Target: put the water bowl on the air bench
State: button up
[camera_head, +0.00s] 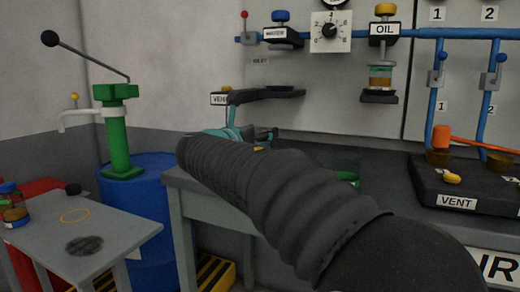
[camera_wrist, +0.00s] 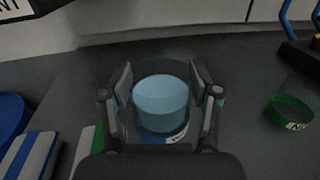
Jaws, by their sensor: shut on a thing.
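The water bowl (camera_wrist: 160,103) is a clear round container of pale blue water with a darker blue band and a partly visible label low on its side. My gripper (camera_wrist: 162,82) is shut on it, one finger on each side, and it looks upright. The air bench (camera_head: 390,190) is the dark grey worktop at the right in the head view, with a white sign ending in "IR" on its front. In the wrist view the bowl is over a dark grey surface; I cannot tell whether it touches. In the head view my arm hides the bowl.
A green ring (camera_wrist: 290,112) lies on the dark surface, right of the bowl. A blue barrel (camera_head: 140,190) and grey table (camera_head: 80,240) are left.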

jog(key=shift+f+b, duration=0.55)
jog(key=shift+f, duration=1.45)
jog(key=shift+f, duration=0.1)
jog(key=o, duration=1.3)
jog(key=shift+f, duration=0.1)
jog(key=shift+r, duration=0.3)
jog(key=v, duration=1.2)
jog(key=shift+f, duration=0.1)
